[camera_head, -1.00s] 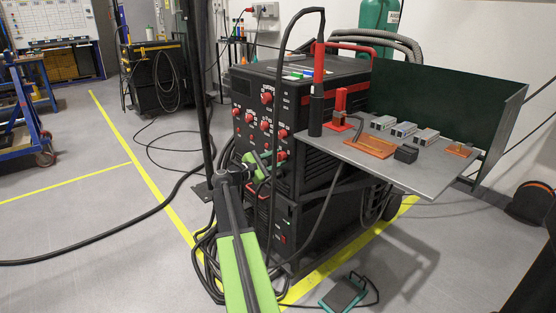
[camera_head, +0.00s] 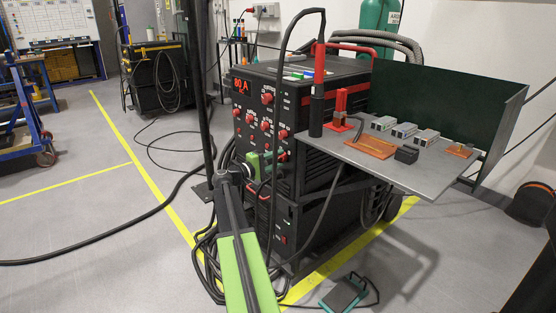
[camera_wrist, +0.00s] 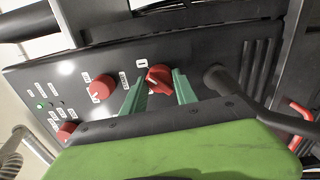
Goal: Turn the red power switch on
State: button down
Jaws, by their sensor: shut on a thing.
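The red power switch (camera_wrist: 158,78) is a red rotary knob on the black front panel of the machine (camera_head: 290,120). In the wrist view it sits between the two green fingers of my gripper (camera_wrist: 160,88). My gripper is shut on it. In the head view my gripper (camera_head: 272,162) is at the lower right of the panel, with a bit of red knob (camera_head: 283,156) showing beside it. The machine's display (camera_head: 241,85) is lit red and seems to read 80 A. A small green light (camera_wrist: 41,106) glows on the panel in the wrist view.
Other red knobs (camera_wrist: 101,88) sit on the same panel near my gripper. A grey table (camera_head: 420,170) with small parts juts out at the right. Black cables hang and lie around the machine. A foot pedal (camera_head: 343,295) is on the floor. Open floor lies at the left.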

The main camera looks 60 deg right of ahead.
jog(key=shift+m, duration=0.6)
jog(key=c, duration=0.9)
grip_release()
jog(key=shift+c, duration=0.2)
jog(key=v, duration=1.7)
jog(key=shift+w+a, duration=0.1)
